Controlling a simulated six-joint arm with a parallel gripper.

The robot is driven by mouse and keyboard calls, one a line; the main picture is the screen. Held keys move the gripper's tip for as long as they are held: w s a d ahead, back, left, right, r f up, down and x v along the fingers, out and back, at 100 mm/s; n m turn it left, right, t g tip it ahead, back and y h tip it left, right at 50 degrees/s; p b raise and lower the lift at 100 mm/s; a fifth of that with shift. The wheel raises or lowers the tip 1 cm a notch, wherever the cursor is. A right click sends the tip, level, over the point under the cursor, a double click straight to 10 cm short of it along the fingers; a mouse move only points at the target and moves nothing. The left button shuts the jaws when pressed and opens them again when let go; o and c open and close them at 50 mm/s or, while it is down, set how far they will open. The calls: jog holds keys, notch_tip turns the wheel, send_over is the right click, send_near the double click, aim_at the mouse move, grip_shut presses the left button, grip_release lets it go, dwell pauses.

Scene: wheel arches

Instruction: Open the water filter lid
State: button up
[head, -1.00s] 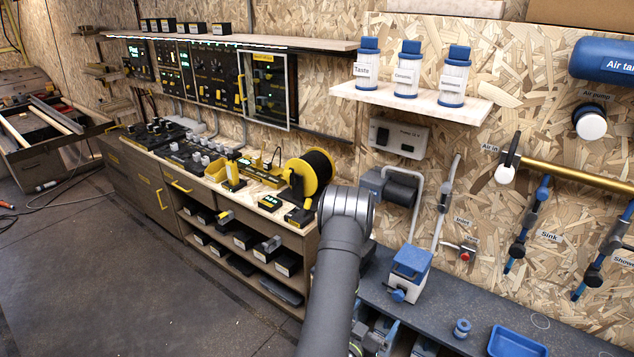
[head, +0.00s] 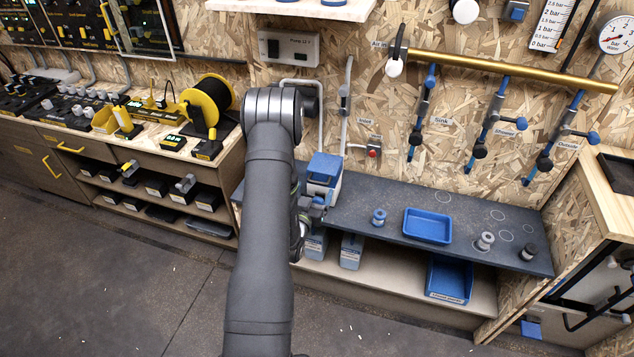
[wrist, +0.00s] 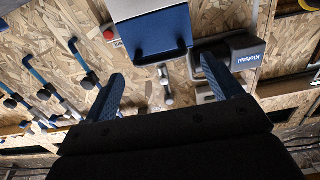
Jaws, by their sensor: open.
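The water filter (head: 321,188) is a small white box with a blue lid (head: 325,166), standing on the dark bench at its left end. The lid looks shut. In the wrist view a box with a blue part (wrist: 160,35), apparently the filter, lies at the top, just beyond the fingertips. My gripper (wrist: 160,82) is open, its two blue fingers spread with nothing between them. I see no contact with the box. In the head view my arm hides part of the area left of the filter, and the fingers are hard to make out.
A blue tray (head: 428,226) and a small blue cap-like piece (head: 379,217) are on the bench right of the filter. Pipes and a red-buttoned inlet valve (head: 374,151) are on the wall behind. A pump (wrist: 228,62) shows beside the box in the wrist view.

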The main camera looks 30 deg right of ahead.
aim_at(317, 183)
jog(key=x, duration=0.4)
jog(key=shift+w+d, duration=0.3)
jog(key=c, duration=1.2)
jog(key=shift+w+d+r+g+y, duration=0.1)
jog(key=shift+d+r+g+y, duration=0.1)
jog(key=shift+r, duration=0.2)
jog(key=shift+w+d+r+g+y, duration=0.1)
jog(key=shift+w+r+g+y, duration=0.1)
jog(key=shift+r, duration=0.25)
jog(key=w+d+r, duration=0.1)
jog(key=r, duration=0.1)
jog(key=w+d+r, duration=0.3)
jog(key=d+r, duration=0.1)
jog(key=r, duration=0.1)
jog(key=shift+w, duration=0.4)
jog(key=shift+g+y, duration=0.7)
jog(key=shift+w+d, duration=4.15)
jog(key=shift+w, duration=0.1)
